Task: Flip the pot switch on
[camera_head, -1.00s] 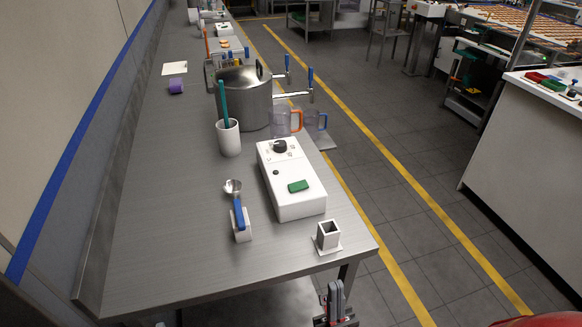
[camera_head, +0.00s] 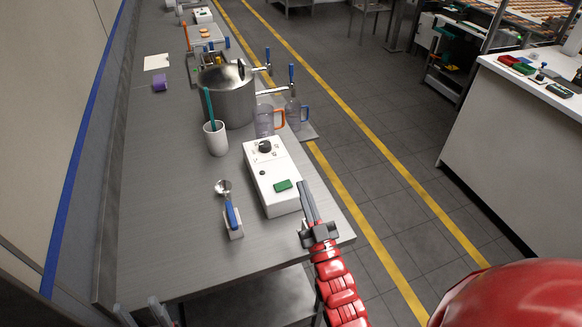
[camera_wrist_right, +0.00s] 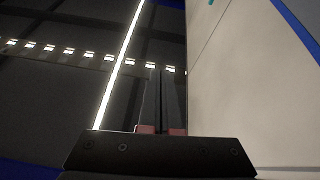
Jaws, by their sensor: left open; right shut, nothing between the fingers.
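The white control box (camera_head: 265,184) lies on the steel counter (camera_head: 185,240), with a black knob (camera_head: 265,146) at its far end and a green switch (camera_head: 283,186) at its near end. I cannot tell which way the switch is set. The steel pot (camera_head: 228,98) stands behind the box. My right gripper (camera_head: 306,186) is shut and empty, its fingers beside the right near corner of the box, pointing up in the picture. In the right wrist view its fingers (camera_wrist_right: 160,72) are together. My left gripper (camera_head: 140,306) is open at the bottom left edge, partly cut off.
A scoop with a blue handle (camera_head: 232,214) rests in a white holder left of the box. A white cup (camera_head: 216,138) with a teal tool and clear jugs (camera_head: 265,120) stand near the pot.

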